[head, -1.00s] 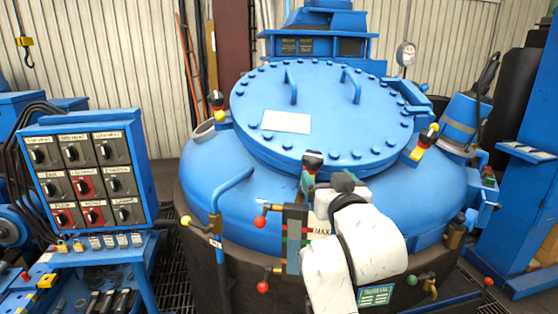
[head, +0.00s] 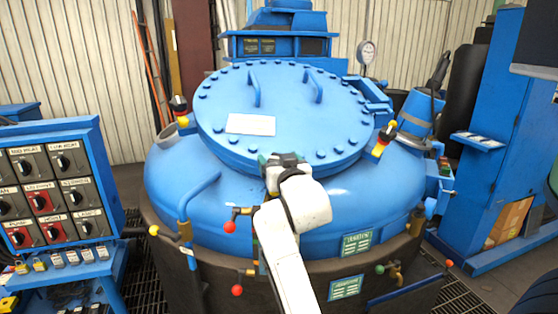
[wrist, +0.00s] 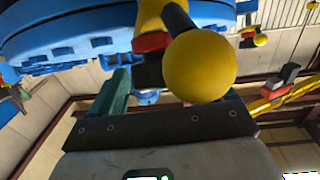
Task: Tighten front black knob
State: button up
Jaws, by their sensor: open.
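The big blue furnace lid (head: 290,100) fills the middle of the head view. My gripper (head: 268,168) is at the lid's front edge, where my white arm and wrist hide the front clamp. In the wrist view my gripper (wrist: 172,95) is open, with a green finger at left and the other finger largely hidden. A large yellow ball (wrist: 200,65) stands close in front of it. A black knob-like part (wrist: 149,71) shows beside the ball, below a red band (wrist: 150,42), between the fingers. I cannot tell whether the fingers touch it.
Similar black-topped clamps stand at the lid's left (head: 179,106) and right (head: 385,139). A switch panel (head: 50,185) is at left. Red-ball valves (head: 230,227) and a blue pipe (head: 197,192) are near my arm. A blue column (head: 475,160) stands at right.

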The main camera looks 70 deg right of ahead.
jog(key=c, duration=1)
jog(key=shift+o, duration=0.2)
